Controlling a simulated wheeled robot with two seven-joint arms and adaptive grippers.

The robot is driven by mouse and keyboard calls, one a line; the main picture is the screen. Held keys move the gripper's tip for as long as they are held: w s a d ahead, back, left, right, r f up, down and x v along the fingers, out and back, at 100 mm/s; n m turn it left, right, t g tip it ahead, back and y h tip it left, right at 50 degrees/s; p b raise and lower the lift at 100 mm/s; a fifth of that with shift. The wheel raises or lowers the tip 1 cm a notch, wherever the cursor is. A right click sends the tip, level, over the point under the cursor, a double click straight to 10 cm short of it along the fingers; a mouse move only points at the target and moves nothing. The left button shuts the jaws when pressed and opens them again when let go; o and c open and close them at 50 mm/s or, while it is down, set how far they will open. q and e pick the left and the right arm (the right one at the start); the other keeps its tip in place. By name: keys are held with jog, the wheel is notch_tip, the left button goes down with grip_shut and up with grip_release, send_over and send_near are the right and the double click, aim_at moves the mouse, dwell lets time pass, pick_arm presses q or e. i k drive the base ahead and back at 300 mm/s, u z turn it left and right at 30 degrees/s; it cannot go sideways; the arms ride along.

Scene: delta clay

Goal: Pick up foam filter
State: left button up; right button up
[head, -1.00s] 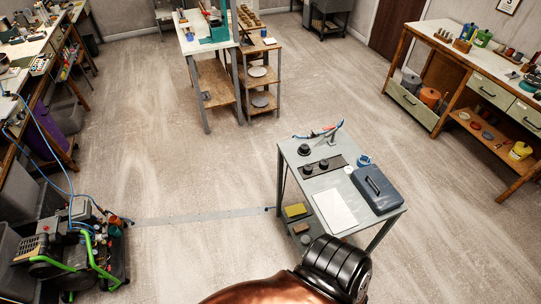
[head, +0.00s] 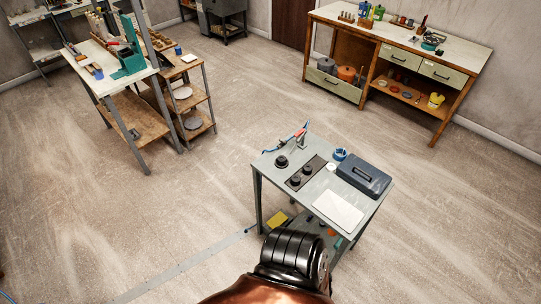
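I cannot tell for sure which thing is the foam filter. A flat yellow block (head: 277,219) lies on the lower shelf of the small grey table, partly hidden by the tabletop. Black round knob-like parts (head: 282,161) sit on the tabletop at its left, and more sit on a dark plate (head: 318,162). A white sheet or pad (head: 338,210) lies at the front of the top. Neither gripper shows; only a copper and black ribbed part of mine is at the bottom, overlapping the view of the table's lower front.
The grey table (head: 264,170) also bears a blue-grey case (head: 364,177), a blue ring (head: 340,154) and a red-and-blue tool (head: 299,134). A workbench (head: 440,68) stands back right, a table and shelf stand (head: 185,68) back left. Open floor lies between.

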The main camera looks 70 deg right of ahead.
aim_at(282, 160)
jog(key=z, duration=0.6)
jog(key=i, duration=1.3)
jog(key=z, duration=1.1)
